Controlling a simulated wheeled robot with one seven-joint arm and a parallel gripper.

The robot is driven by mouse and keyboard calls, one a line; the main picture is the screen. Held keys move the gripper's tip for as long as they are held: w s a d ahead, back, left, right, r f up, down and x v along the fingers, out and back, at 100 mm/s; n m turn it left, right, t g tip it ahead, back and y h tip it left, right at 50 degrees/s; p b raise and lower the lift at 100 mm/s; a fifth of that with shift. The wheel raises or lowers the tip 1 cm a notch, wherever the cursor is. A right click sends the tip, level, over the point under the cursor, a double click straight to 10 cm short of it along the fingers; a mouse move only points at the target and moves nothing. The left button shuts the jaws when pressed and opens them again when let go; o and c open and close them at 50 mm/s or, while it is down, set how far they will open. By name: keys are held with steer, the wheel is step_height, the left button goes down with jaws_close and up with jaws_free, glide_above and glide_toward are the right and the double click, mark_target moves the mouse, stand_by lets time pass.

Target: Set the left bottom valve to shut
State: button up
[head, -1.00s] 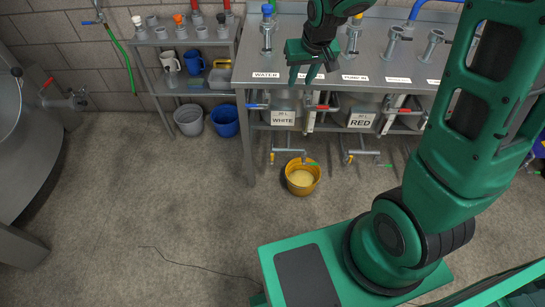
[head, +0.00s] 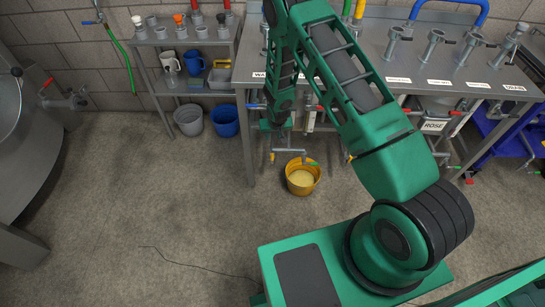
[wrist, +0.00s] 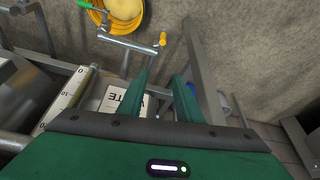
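Under the WHITE tank, a grey bottom pipe (head: 290,151) carries a yellow handle (head: 272,157) at its left end and a green handle (head: 312,163) at its right. In the wrist view the pipe (wrist: 130,45) appears with the yellow handle (wrist: 163,39) near my fingers and the green one (wrist: 86,4) farther off. Which handle is the left bottom valve is not labelled. My gripper (wrist: 163,76) is open and empty, its fingers pointing toward the yellow handle, apart from it. In the head view my arm partly hides the gripper.
A yellow bucket (head: 302,188) with pale contents stands on the floor below the pipe. The WHITE sign (wrist: 122,101) is close beside my fingers. A table leg (head: 246,140) stands to the left. Blue (head: 225,120) and grey (head: 188,118) buckets stand farther left.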

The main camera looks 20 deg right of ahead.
glide_toward(272, 154)
steer(key=f, duration=0.1)
steer(key=x, duration=1)
steer(key=shift+w+d+f, duration=0.1)
steer(key=shift+w+f, duration=0.15)
steer(key=shift+f, duration=0.05)
jaws_close()
steer(key=shift+d, duration=0.25)
steer(key=shift+a, duration=0.1)
